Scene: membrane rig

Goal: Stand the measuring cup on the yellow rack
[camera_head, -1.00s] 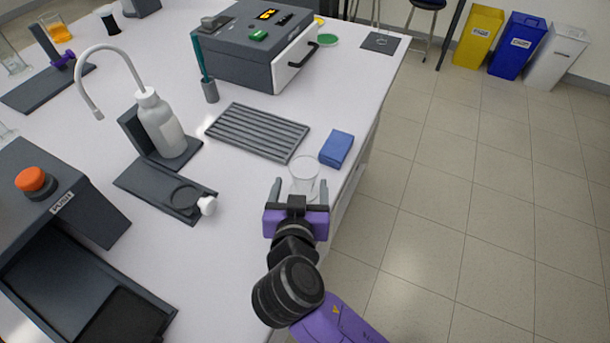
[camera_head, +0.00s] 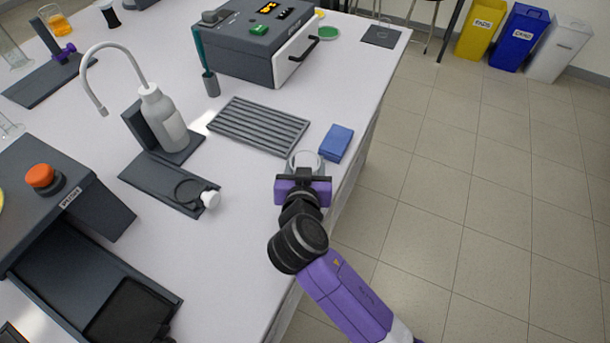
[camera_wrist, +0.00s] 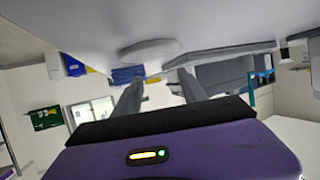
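The measuring cup (camera_head: 306,159) is a clear, see-through vessel standing near the table's right edge, beside a blue block. My gripper (camera_head: 303,172) is right up against its near side in the head view and hides its lower part. In the wrist view the two fingers (camera_wrist: 158,85) are spread apart, and a pale round shape (camera_wrist: 150,49), likely the cup's base, shows between and beyond them. I see no clear contact between fingers and cup. I cannot make out a yellow rack; only a sliver of something yellow (camera_head: 2,199) shows at the left edge.
A grey ribbed rack (camera_head: 258,126) and a blue block (camera_head: 336,143) lie just beyond the cup. A dark plate with a ring and white knob (camera_head: 170,186), a wash bottle (camera_head: 163,120) and an orange push-button box (camera_head: 75,190) stand left.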

